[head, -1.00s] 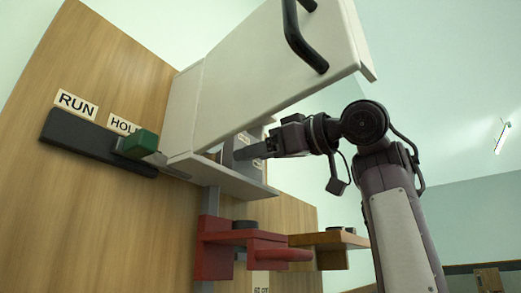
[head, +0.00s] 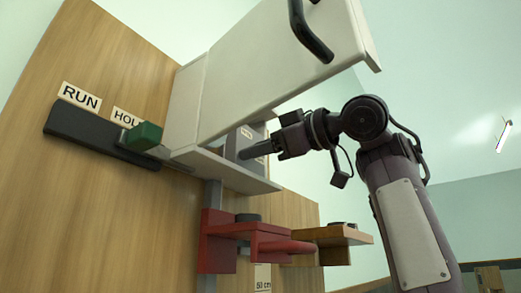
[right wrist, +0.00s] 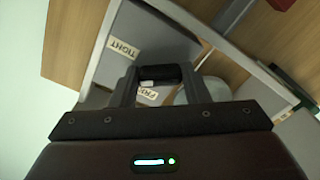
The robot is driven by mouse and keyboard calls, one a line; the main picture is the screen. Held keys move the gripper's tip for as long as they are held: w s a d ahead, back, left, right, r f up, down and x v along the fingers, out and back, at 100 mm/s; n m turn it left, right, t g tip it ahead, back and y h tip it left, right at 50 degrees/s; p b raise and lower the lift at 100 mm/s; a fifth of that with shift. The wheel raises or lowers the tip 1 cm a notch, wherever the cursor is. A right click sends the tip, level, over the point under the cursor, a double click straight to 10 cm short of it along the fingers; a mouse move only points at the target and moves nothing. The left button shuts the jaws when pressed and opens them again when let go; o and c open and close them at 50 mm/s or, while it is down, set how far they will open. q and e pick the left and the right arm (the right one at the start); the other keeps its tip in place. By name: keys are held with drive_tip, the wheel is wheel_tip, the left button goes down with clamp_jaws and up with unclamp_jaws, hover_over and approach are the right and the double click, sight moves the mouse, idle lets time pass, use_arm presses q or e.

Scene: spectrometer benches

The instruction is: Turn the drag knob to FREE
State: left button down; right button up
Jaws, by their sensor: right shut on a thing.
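The drag knob (right wrist: 160,73) is a dark bar in the right wrist view, on a grey block (right wrist: 150,45) inside the white housing. A TIGHT label (right wrist: 124,48) is to its upper left and a partly hidden FREE label (right wrist: 146,94) is below it. My right gripper (right wrist: 158,78) has one finger on each side of the knob and is shut on it. In the head view the right gripper (head: 248,153) reaches into the housing under its raised white lid (head: 270,70), and the knob is hidden there. My left gripper is not in view.
A green-handled lever (head: 140,137) on a black plate (head: 85,133) is left of the housing, near RUN and HOLD labels. A red bracket (head: 217,250) and a wooden shelf (head: 335,236) stick out below. Open room is at the right.

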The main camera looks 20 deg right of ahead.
drive_tip(key=n, duration=0.5)
drive_tip(key=shift+r+n+p, duration=0.1)
drive_tip(key=shift+n+p, duration=0.2)
drive_tip(key=shift+p, duration=0.1)
drive_tip(key=n+p, duration=0.1)
drive_tip(key=n, duration=0.2)
drive_tip(key=shift+w+n, duration=0.1)
drive_tip(key=shift+n, duration=0.2)
drive_tip(key=shift+n+p, duration=0.45)
drive_tip(key=shift+n, duration=0.25)
drive_tip(key=shift+a+f, duration=0.1)
drive_tip(key=shift+f, duration=0.15)
drive_tip(key=o, duration=1)
drive_tip(key=shift+s+r, duration=0.15)
drive_tip(key=shift+s, duration=0.05)
